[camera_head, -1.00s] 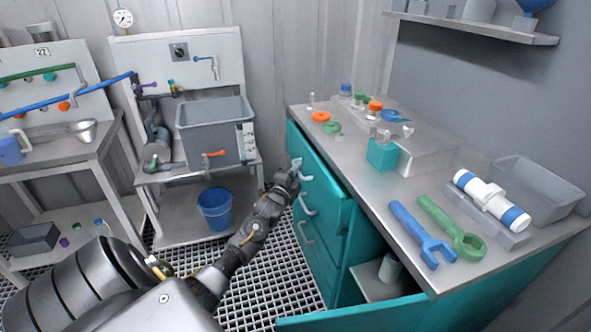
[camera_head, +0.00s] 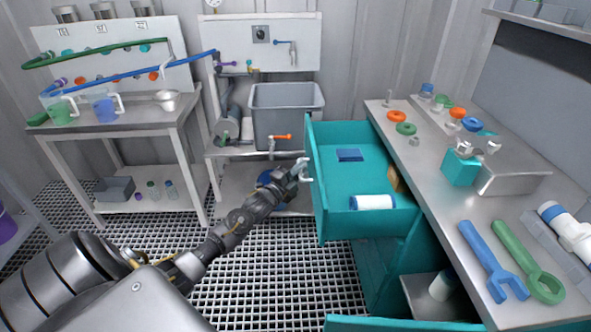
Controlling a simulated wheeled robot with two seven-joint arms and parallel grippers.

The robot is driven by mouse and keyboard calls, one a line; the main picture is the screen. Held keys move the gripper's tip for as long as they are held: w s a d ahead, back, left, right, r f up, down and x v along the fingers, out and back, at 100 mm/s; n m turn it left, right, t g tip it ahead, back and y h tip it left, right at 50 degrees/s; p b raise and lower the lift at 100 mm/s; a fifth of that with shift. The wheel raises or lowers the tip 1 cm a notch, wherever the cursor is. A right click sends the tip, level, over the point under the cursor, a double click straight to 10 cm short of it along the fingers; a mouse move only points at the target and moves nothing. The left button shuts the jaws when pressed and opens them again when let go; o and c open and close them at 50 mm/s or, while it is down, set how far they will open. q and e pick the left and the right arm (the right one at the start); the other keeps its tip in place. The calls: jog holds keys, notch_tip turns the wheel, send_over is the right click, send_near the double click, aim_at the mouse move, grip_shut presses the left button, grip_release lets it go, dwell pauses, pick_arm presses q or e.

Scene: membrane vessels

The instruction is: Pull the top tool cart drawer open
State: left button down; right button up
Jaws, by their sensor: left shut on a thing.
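The teal tool cart (camera_head: 375,270) stands at the right with a grey top. Its top drawer (camera_head: 341,182) is pulled well out to the left. Inside it lie a blue block (camera_head: 349,155), a white cylinder with blue ends (camera_head: 373,202) and a tan piece (camera_head: 394,180) near the cart side. My left gripper (camera_head: 301,170) is at the drawer's front, shut on the pale drawer handle (camera_head: 305,168). Its fingertips are small and partly hidden against the handle. My right gripper is not in view.
A blue wrench (camera_head: 489,260) and a green wrench (camera_head: 530,262) lie on the cart top. A grey sink (camera_head: 285,112) is behind the drawer. The grated floor left of the cart is clear.

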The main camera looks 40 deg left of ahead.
pick_arm(q)
jog(key=shift+s+a, duration=0.25)
jog(key=shift+a, duration=0.1)
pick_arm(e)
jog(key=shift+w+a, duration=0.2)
pick_arm(q)
jog(key=shift+r, duration=0.1)
jog(key=c, duration=1.5)
grip_release()
jog(key=shift+o, duration=0.2)
jog(key=shift+s, duration=0.1)
jog(key=s+f, duration=0.1)
jog(key=s, duration=0.9)
jog(key=shift+s+a+f, duration=0.25)
jog(key=shift+a+f, duration=0.05)
jog(key=shift+a, duration=0.1)
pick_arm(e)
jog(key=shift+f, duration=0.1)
